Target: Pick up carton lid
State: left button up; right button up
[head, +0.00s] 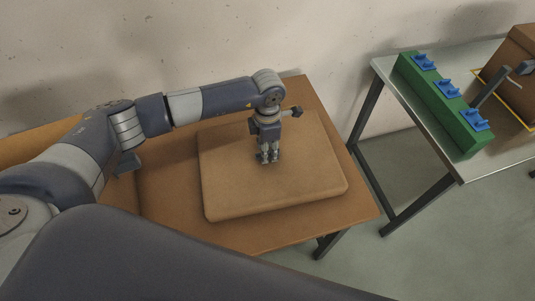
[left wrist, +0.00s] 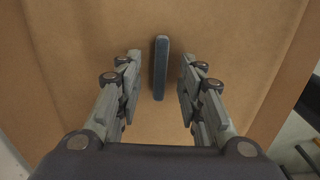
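The carton lid (head: 225,185) is a flat brown board with rounded edges, lying on a wooden table. It fills most of the left wrist view (left wrist: 230,60). A dark blue upright grip (left wrist: 160,67) stands out from its surface. My left gripper (head: 267,158) points down over the middle of the lid. In the left wrist view its fingers (left wrist: 160,75) are open, one on each side of the blue grip, with a gap on both sides. In the head view the gripper mostly hides the grip. I cannot make out my right gripper.
The wooden table (head: 290,92) stands by a concrete wall. To the right, a metal table (head: 400,68) carries a green block (head: 445,110) with several blue pieces, and a brown box (head: 515,55) at the picture's edge. A floor gap separates the tables.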

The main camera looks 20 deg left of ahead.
pick_arm(q)
jog(key=shift+f, duration=0.5)
jog(key=shift+c, duration=0.6)
grip_shut()
jog(key=shift+r, duration=0.15)
